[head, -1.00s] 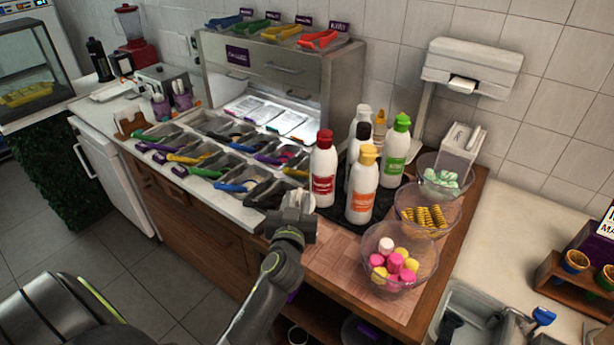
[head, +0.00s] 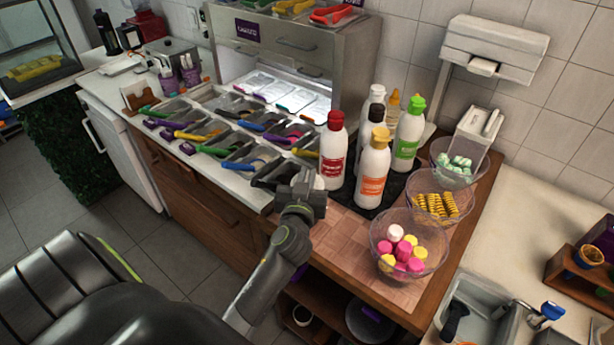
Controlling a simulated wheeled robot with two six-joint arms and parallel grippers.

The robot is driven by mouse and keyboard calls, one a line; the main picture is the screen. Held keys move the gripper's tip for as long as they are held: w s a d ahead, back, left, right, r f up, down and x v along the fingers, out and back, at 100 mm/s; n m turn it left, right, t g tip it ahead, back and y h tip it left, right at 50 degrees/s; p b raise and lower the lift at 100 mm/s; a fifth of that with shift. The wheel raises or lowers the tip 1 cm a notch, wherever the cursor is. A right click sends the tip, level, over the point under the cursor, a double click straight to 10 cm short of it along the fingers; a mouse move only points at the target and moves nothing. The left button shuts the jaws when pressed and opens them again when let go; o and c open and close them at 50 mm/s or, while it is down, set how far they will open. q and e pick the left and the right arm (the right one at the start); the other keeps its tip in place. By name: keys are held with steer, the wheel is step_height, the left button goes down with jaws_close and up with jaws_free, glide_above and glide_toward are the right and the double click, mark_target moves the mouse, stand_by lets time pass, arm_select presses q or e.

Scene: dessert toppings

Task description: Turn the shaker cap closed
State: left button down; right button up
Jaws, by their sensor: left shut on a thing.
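My left gripper (head: 304,190) is at the front edge of the counter, left of the red-capped bottle (head: 334,150). It is shut on a pale thing (head: 320,183) that shows only as a small white patch behind the gripper. The gripper body hides most of it, so I cannot tell its shape. No shaker cap can be made out, and I cannot tell whether one is open or closed. My right gripper is not in view.
Bottles with orange (head: 373,170), green (head: 409,133) and white caps crowd right of the gripper. Clear bowls hold marshmallows (head: 402,250), yellow spirals (head: 436,200) and pale green pieces. Topping trays (head: 215,135) with scoops lie left. The wooden board's front is partly free.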

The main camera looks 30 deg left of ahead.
arm_select(q)
steer(key=shift+m+t+h, duration=0.3)
steer(key=shift+m+h, duration=0.2)
steer(key=shift+h, duration=0.3)
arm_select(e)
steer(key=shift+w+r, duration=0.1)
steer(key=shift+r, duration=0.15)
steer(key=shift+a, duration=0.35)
arm_select(q)
steer(key=c, duration=1.5)
jaws_free()
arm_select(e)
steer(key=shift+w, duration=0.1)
arm_select(q)
steer(key=shift+f, duration=0.1)
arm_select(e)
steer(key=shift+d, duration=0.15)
